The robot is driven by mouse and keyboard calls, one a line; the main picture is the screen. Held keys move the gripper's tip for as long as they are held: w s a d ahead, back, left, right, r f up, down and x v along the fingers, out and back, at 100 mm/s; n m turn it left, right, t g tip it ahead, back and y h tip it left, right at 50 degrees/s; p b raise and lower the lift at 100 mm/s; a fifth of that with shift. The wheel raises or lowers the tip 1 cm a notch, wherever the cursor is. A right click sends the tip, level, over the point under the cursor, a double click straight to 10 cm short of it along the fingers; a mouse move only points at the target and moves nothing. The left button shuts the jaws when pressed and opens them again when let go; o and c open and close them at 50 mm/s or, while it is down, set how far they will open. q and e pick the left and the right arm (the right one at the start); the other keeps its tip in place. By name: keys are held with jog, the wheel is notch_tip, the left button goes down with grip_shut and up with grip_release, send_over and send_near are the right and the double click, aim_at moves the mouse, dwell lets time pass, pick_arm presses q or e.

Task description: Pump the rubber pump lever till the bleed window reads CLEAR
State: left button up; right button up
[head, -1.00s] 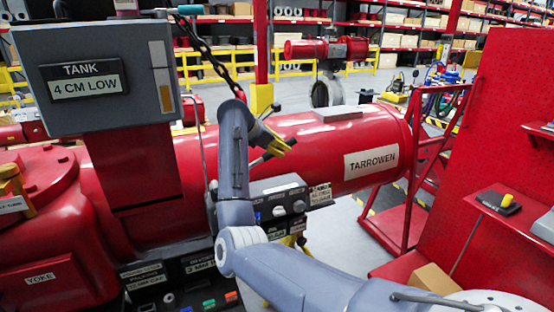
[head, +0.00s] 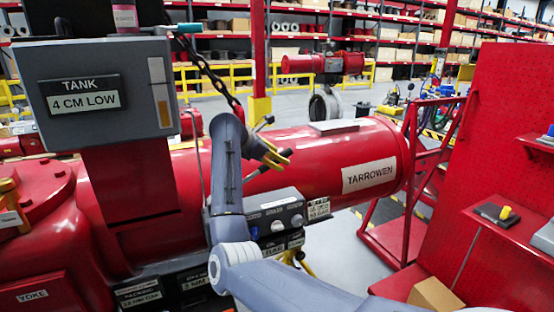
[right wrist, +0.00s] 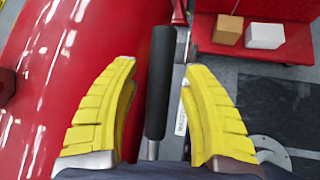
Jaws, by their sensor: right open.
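The pump lever's black rubber grip (right wrist: 161,82) stands between the open yellow fingers of my right gripper (right wrist: 160,115) in the right wrist view, with gaps on both sides. In the head view my right gripper (head: 278,160) is in front of the red TARROWEN cylinder (head: 330,165), and the dark lever (head: 268,164) shows beside its fingers. A grey box with a sign reading TANK 4 CM LOW (head: 84,101) and a level gauge stands at the left. I cannot make out a bleed window reading. My left gripper is out of view.
A grey control block (head: 275,213) with knobs sits below the gripper. A chain (head: 208,68) hangs behind the arm. A red panel with shelves (head: 500,215) stands at the right, with a cardboard box (head: 434,297) low beside it.

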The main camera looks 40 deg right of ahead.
jog(key=v, duration=0.7)
jog(key=shift+r, duration=0.1)
dwell(0.4)
